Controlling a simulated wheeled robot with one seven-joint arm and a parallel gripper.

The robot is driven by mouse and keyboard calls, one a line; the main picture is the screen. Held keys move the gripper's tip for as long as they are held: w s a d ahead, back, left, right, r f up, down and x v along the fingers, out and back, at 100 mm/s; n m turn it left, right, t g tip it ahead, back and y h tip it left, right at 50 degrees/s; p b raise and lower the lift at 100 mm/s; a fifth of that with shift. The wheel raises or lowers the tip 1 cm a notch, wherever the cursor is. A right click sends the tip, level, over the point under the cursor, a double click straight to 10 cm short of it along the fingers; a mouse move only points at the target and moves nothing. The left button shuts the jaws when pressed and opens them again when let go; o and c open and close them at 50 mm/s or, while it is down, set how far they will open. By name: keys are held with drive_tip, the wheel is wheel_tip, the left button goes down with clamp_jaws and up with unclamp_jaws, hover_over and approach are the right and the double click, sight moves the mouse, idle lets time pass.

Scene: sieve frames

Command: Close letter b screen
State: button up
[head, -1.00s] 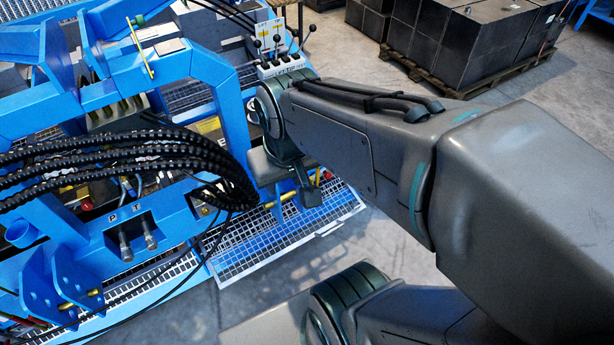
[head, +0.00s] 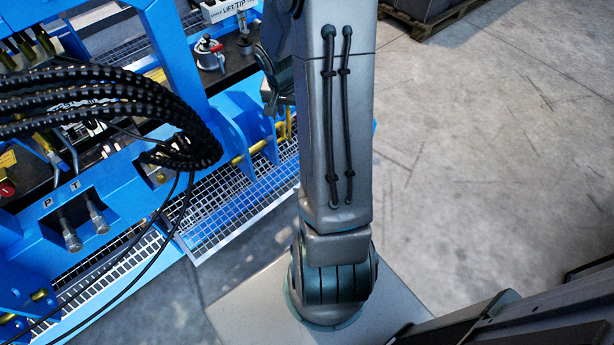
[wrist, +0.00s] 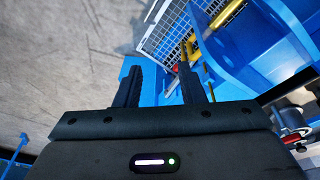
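No letter b can be read in any view. A mesh panel (head: 235,212) in a pale frame juts from the low side of the blue machine in the head view; I cannot tell if it is the letter b screen. The mesh also shows in the wrist view (wrist: 172,38), beyond my fingers. My gripper (wrist: 159,68) is open, its two dark fingers apart, with blue metal seen between them. I cannot tell whether the fingers touch it. In the head view my arm hides most of the gripper.
The blue machine frame (head: 180,62) fills the left, with black hoses (head: 105,100) looping in front and a yellow bar (head: 262,146) near the mesh. Valve levers stand behind it. Concrete floor (head: 480,130) on the right is clear, with a loaded pallet at the top.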

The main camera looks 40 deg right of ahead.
drive_tip(key=d+f+m+b, duration=0.2)
drive_tip(key=f+b, duration=0.3)
drive_tip(key=f, duration=1.1)
drive_tip(key=w+d+f+m+y+b, duration=0.1)
drive_tip(key=d+f+m+b, duration=0.2)
drive_tip(key=f, duration=1.3)
drive_tip(key=w+d+f+m+y+b, duration=0.1)
drive_tip(key=d+f+b, duration=0.4)
drive_tip(key=f, duration=1.1)
drive_tip(key=shift+w+d+m+t+b, duration=0.15)
drive_tip(key=shift+m+b, duration=0.25)
drive_tip(key=shift+b, duration=0.45)
drive_tip(key=shift+d+m+t+b, duration=0.1)
drive_tip(key=shift+m+t+b, duration=0.25)
drive_tip(key=shift+b, duration=0.5)
clamp_jaws()
